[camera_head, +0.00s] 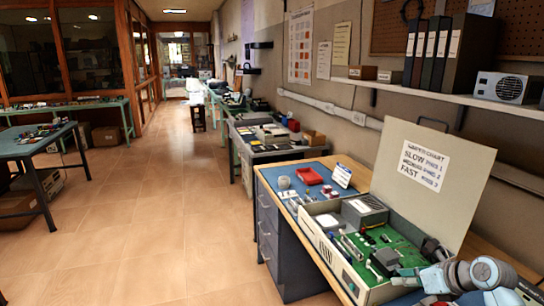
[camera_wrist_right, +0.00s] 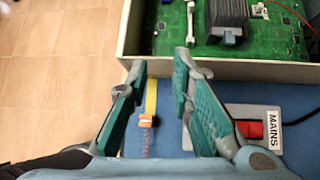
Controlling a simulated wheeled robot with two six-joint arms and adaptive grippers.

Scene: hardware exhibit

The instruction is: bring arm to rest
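My right gripper (camera_wrist_right: 158,72) is open and empty in the right wrist view. Its two teal fingers stand apart above the blue mat (camera_wrist_right: 180,140), just in front of the open case's near wall (camera_wrist_right: 240,70). In the head view my right arm comes in at the lower right, with the right gripper (camera_head: 408,277) at the case's near right corner. The open case (camera_head: 323,246) holds a green circuit board (camera_head: 375,250) and grey blocks. My left gripper is in neither view.
A grey MAINS plate (camera_wrist_right: 270,112) with a red switch (camera_wrist_right: 249,129) lies right of the fingers. A yellow strip (camera_wrist_right: 151,95) shows between them. The case's lid (camera_head: 440,165) stands upright behind the board. A red tray (camera_head: 309,176) is further back. The floor (camera_head: 150,220) at left is clear.

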